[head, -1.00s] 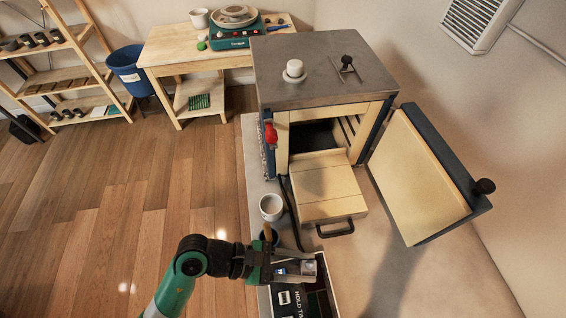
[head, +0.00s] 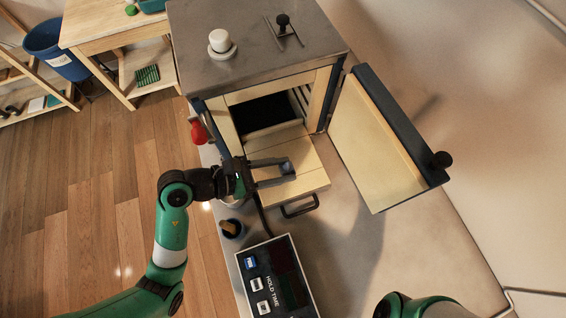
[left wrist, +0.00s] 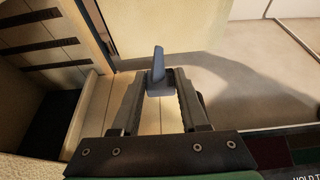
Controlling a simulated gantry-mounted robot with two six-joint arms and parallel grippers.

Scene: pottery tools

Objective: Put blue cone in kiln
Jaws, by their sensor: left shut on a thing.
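The blue cone (head: 287,166) is held upright between the fingertips of my left gripper (head: 284,173). It is a small blue-grey tapered piece with a wider foot, and shows clearly in the left wrist view (left wrist: 158,72) between the fingers (left wrist: 160,88). The kiln (head: 255,75) stands open, its dark chamber (head: 268,112) visible. A pale slab with a black handle (head: 315,181) extends out of the chamber front. My left gripper is over this slab, outside the chamber; I cannot tell whether the cone touches it. My right gripper is out of view; only its arm shows.
The kiln door (head: 375,140) is swung open to the right. A control box (head: 276,284) and a dark cup with a wooden-handled tool (head: 231,229) stand in front. A red knob (head: 198,131) is on the kiln's left side. The grey bench right of the control box is clear.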

